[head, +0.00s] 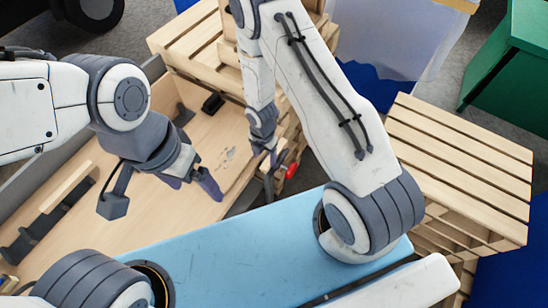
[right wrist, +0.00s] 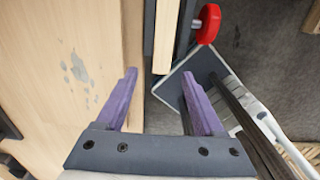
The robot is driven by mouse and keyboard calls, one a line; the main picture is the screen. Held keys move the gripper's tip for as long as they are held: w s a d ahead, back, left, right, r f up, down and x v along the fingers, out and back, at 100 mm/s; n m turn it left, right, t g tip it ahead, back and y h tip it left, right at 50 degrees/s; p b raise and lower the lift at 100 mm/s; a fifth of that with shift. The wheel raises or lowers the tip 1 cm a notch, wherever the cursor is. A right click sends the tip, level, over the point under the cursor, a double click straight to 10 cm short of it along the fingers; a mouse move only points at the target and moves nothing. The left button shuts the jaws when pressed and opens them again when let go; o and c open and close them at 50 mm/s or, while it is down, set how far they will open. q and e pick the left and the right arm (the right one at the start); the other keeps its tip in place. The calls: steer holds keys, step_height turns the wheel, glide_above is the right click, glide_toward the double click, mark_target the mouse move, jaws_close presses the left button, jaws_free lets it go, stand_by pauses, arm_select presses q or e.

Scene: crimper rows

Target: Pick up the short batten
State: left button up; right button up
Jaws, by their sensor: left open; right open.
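In the right wrist view a pale wooden batten (right wrist: 166,36) runs along a dark bar at the table's edge. My right gripper (right wrist: 159,92) is open, and the batten's near end appears between its purple fingertips; I cannot tell how far beyond them it lies. In the head view my right gripper (head: 268,155) is small and partly hidden at the table's right edge. Another pale batten (head: 68,186) lies by a dark holder at the table's left. I cannot tell which batten is the short one. My left gripper (head: 190,184) is open and empty above the table.
The wooden table (head: 215,150) has bare room in its middle, with grey stains. A red knob (right wrist: 207,25) is right of the batten, also visible in the head view (head: 291,171). Slatted crates (head: 455,150) stand at the right. A small black block (head: 212,103) lies farther back.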

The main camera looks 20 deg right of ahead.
mark_target(265, 166)
steer(key=shift+s+f+b, duration=0.15)
steer(key=shift+f+b, duration=2.45)
steer(key=shift+b, duration=0.25)
steer(key=shift+r, duration=0.1)
jaws_close()
